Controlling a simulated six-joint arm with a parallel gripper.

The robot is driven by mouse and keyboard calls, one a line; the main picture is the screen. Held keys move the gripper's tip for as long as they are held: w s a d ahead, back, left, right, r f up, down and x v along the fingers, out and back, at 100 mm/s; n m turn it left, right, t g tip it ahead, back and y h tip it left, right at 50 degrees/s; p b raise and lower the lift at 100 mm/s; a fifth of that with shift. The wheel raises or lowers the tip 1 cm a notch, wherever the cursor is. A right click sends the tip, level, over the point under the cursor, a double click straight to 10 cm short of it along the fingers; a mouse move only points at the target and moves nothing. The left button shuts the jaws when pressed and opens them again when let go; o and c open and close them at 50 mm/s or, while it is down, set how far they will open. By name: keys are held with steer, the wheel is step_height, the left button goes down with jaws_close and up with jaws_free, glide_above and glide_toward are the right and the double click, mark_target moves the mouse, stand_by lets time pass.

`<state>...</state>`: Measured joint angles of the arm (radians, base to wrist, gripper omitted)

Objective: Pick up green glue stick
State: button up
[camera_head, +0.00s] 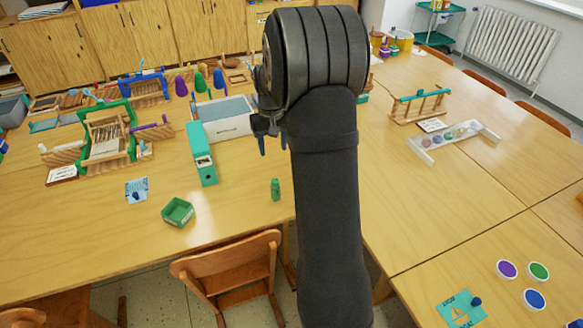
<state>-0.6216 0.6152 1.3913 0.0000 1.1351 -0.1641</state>
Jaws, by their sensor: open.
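The green glue stick (275,189) stands upright on the wooden table, near its front edge, just left of my dark arm. My gripper (273,145) is open and empty, pointing down. In the picture it shows above the glue stick and apart from it. Part of the gripper is hidden behind my arm's wrist.
A teal binder (201,155) stands left of the gripper, beside a grey-white box (228,118). A small green tray (178,211) and a blue-white card (137,189) lie further left. A wooden chair (232,280) is at the front edge. The table around the glue stick is clear.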

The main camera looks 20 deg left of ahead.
mark_target(277, 189)
steer(key=s+a+f+n+t+h, duration=0.1)
steer(key=s+a+f+n+t, duration=0.15)
steer(key=n, duration=0.75)
steer(key=s+a+f+n+t+h, duration=0.1)
steer(key=s+n+h, duration=0.15)
steer(key=n, duration=0.75)
steer(key=shift+y, duration=0.45)
steer(key=x, duration=1.7)
steer(key=shift+d, duration=0.1)
steer(key=c, duration=1.1)
